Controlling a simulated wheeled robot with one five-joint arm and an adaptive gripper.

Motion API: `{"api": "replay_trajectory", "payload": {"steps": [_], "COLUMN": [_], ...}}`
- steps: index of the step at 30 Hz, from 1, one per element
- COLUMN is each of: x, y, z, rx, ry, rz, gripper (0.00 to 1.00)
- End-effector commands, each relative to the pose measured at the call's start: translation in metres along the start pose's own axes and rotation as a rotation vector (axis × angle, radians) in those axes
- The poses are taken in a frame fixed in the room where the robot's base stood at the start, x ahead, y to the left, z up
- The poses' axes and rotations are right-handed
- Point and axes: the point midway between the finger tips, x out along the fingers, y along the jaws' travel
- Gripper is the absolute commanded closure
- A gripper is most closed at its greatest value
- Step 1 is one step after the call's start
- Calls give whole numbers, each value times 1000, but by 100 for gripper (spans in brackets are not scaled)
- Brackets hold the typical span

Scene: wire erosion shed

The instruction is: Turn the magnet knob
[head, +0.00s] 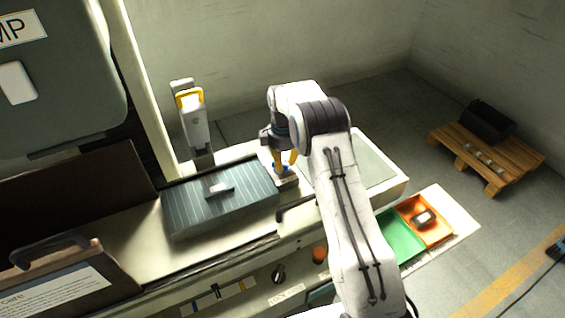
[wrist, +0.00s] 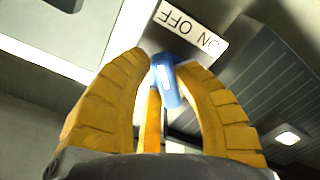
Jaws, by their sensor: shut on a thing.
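A white label (wrist: 190,32) reading ON and OFF lies just beyond the knob. In the head view my gripper (head: 286,165) points down at the right end of the dark ribbed magnet plate (head: 180,215). There the knob is mostly hidden by the fingers.
A small metal piece (head: 220,189) lies on the ribbed plate. A post with a yellow-edged head (head: 190,102) stands behind it. A green tray (head: 400,240) and an orange tray (head: 440,232) are at the right. A wooden pallet (head: 510,165) stands on the floor.

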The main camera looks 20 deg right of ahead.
Motion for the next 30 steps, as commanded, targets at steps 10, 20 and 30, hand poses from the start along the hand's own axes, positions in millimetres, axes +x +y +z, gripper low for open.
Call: {"api": "replay_trajectory", "payload": {"steps": [10, 20, 30], "x": [0, 3, 3], "y": [0, -1, -4], "z": [0, 1, 2], "rx": [8, 163, 477], "ry": [0, 0, -2], "rz": [-1, -1, -2], "gripper": [100, 100, 100]}}
